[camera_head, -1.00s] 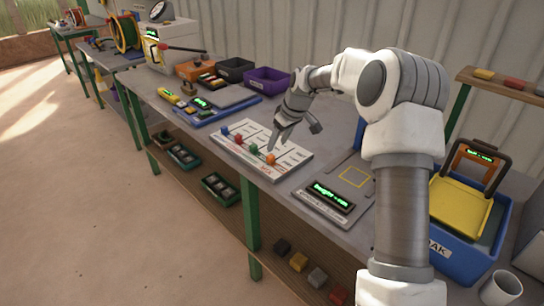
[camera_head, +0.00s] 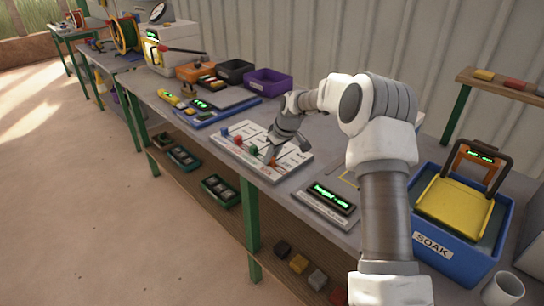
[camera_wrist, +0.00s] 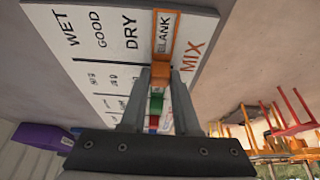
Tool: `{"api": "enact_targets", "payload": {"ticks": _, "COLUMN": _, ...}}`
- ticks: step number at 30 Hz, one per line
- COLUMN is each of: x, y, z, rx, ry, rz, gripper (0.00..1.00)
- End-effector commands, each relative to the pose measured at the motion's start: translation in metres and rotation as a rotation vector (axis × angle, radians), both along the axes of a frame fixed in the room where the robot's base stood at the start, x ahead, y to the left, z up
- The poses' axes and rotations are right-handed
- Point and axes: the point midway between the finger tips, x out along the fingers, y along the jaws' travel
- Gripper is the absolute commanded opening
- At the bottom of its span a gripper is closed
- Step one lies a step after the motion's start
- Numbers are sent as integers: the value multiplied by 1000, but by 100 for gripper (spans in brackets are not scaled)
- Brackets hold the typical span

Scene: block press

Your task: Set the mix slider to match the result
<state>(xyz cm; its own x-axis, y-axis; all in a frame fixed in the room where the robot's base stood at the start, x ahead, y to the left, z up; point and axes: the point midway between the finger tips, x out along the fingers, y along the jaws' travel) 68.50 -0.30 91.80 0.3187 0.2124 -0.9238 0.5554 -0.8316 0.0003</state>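The slider board (camera_head: 240,155) lies on the bench, with blue (camera_head: 224,131), red (camera_head: 238,140) and green (camera_head: 252,149) knobs in a row. In the wrist view, the orange mix slider knob (camera_wrist: 161,74) adjoins an orange frame (camera_wrist: 152,35) around the word BLANK, near the red MIX label. WET, GOOD and DRY stand to its left. My gripper (camera_wrist: 160,78) has one finger on each side of the orange knob, very close to it. I cannot tell whether the fingers grip it. In the head view, my gripper (camera_head: 273,157) mostly hides this knob.
A dark display (camera_head: 330,197) with green text, too small to read surely, sits right of the board. A blue SOAK tub (camera_head: 450,255) holds a yellow press. A blue tray (camera_head: 215,116) and purple bin (camera_head: 268,80) stand farther back.

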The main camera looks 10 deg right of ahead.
Motion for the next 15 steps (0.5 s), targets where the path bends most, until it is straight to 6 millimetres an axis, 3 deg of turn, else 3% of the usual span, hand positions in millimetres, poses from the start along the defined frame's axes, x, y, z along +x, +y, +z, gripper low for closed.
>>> {"api": "enact_targets", "payload": {"ticks": 1, "x": 0, "y": 0, "z": 0, "rx": 0, "ry": 0, "rz": 0, "gripper": 17}}
{"api": "enact_targets", "payload": {"ticks": 4, "x": 0, "y": 0, "z": 0, "rx": 0, "ry": 0, "rz": 0, "gripper": 0}}
{"api": "enact_targets", "payload": {"ticks": 15, "x": 0, "y": 0, "z": 0, "rx": 0, "ry": 0, "rz": 0, "gripper": 0}}
